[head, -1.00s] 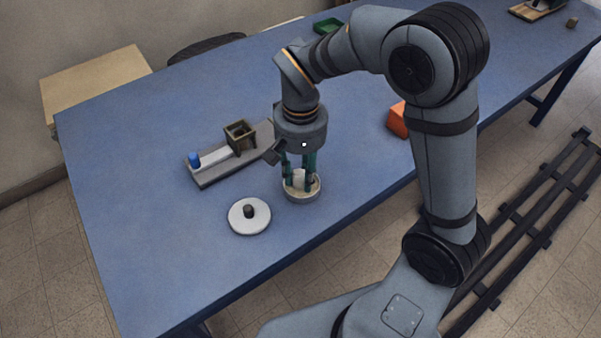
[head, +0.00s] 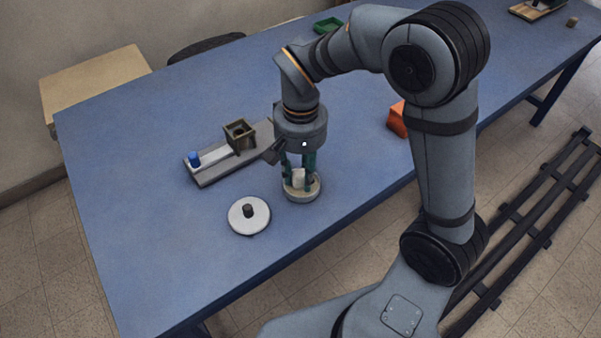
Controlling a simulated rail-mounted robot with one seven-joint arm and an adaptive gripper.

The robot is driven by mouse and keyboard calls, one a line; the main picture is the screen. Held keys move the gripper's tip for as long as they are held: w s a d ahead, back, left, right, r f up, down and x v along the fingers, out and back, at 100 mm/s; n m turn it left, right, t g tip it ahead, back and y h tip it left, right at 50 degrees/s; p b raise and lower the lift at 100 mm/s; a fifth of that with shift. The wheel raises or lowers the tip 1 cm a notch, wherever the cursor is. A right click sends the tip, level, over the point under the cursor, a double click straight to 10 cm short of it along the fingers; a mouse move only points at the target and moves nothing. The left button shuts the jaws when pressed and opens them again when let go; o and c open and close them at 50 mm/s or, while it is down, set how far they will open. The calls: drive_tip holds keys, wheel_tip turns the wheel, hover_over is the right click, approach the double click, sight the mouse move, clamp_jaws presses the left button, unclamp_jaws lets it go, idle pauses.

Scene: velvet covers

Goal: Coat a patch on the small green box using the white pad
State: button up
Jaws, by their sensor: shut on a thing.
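My gripper (head: 299,179) points straight down, with its green fingers shut on a small white block, which I take to be the white pad (head: 299,176). The pad is low inside a round, pale-rimmed dish (head: 302,198). The fingers hide part of it, and I cannot tell whether it touches the dish floor. A green, open-topped box (head: 328,26) sits at the far edge of the table. A dark olive, open-topped box (head: 240,137) stands on a grey fixture to the left of my gripper. I cannot tell for sure which is the small green box.
A white disc with a dark knob (head: 249,217) lies left of the dish. The grey fixture (head: 212,176) has a blue knob (head: 194,159) at its left end. An orange block (head: 397,119) is to the right. The left part of the blue table (head: 130,200) is clear.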

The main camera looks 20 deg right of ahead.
sight(300, 173)
drive_tip(key=shift+s+f, duration=0.1)
idle(0.3)
drive_tip(key=shift+r+p, duration=2.85)
drive_tip(key=shift+r, duration=0.7)
